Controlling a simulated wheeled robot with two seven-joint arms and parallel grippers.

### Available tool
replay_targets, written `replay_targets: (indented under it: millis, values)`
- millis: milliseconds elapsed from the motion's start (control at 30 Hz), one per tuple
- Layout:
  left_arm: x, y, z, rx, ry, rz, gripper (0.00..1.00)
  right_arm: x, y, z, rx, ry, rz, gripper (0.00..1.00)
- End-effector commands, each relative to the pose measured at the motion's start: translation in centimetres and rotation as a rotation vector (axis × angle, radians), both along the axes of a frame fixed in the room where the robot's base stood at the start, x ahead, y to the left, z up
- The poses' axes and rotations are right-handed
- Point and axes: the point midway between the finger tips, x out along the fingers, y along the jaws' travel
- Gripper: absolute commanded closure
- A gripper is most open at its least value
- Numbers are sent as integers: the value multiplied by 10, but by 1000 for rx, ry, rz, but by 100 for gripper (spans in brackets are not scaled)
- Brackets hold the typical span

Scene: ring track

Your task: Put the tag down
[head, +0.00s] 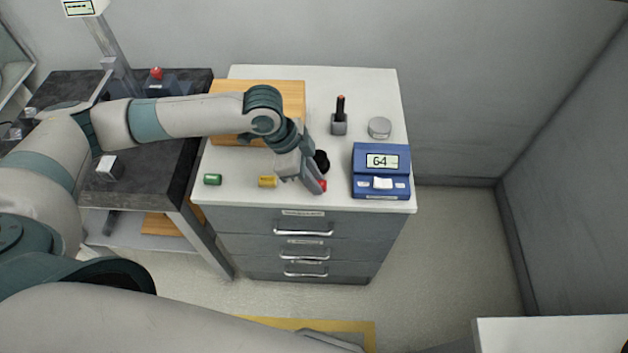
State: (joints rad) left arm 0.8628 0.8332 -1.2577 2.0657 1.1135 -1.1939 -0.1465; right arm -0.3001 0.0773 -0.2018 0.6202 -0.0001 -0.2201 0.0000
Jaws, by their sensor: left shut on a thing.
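My left gripper (318,183) reaches over the front of the white-topped drawer cabinet (385,90), jaws down. It is shut on a small red piece (323,186), which seems to be the tag; the fingers hide most of it. I cannot tell whether it touches the cabinet top. A green piece (212,179) and a yellow piece (267,181) lie to its left near the front edge. My right gripper is out of view.
A blue device (381,160) reading 64 stands right of the gripper. A dark round object (321,161) is close behind it. A stamp-like object (339,118), a grey round tin (379,128) and a wooden board (228,95) are further back. A dark bench (140,190) adjoins on the left.

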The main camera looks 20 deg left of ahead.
Motion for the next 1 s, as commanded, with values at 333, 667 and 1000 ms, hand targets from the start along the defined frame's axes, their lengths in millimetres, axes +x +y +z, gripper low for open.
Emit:
replay_targets:
  millis: [333, 667, 1000]
  values:
    - [0, 0, -20, 0, -2, 0, 100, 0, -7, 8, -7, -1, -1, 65]
    - [0, 0, -22, 0, -1, -1, 69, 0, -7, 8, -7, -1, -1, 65]
    - [0, 0, -22, -1, -2, -1, 62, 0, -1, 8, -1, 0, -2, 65]
